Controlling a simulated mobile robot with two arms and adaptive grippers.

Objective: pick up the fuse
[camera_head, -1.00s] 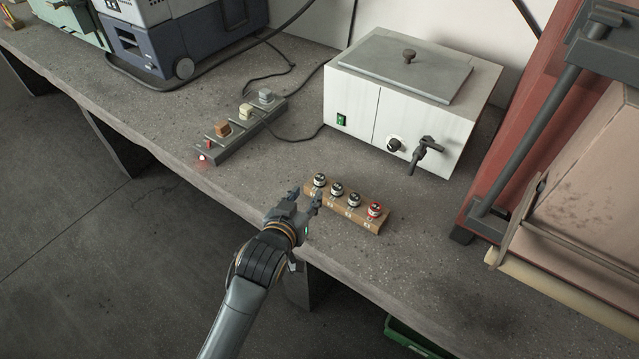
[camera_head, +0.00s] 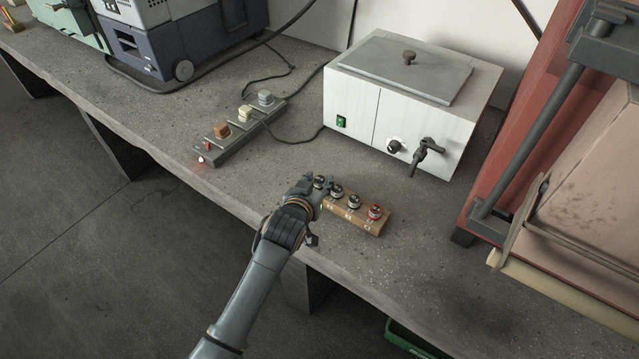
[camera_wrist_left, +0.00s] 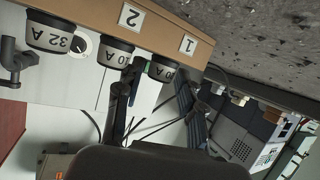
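A wooden block (camera_head: 372,228) with several fuses in a row lies near the bench's front edge. Two black and white fuses (camera_head: 337,190) (camera_head: 353,201) and a red-ringed fuse (camera_head: 374,211) show plainly. The leftmost fuse (camera_head: 319,182) is partly hidden by my left gripper (camera_head: 322,186). In the left wrist view, which is upside down, this end fuse (camera_wrist_left: 163,70) stands by label 1, between the two spread fingers of my left gripper (camera_wrist_left: 157,105). The fingers look open, with no clear contact. A 32 A fuse (camera_wrist_left: 48,35) also shows there. My right gripper is not in view.
A white box with a lid (camera_head: 410,100) and a front tap (camera_head: 428,150) stands behind the block. A power strip (camera_head: 240,132) with a red light and plugs lies to the left. A red frame (camera_head: 520,120) stands at right. Bare bench lies between.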

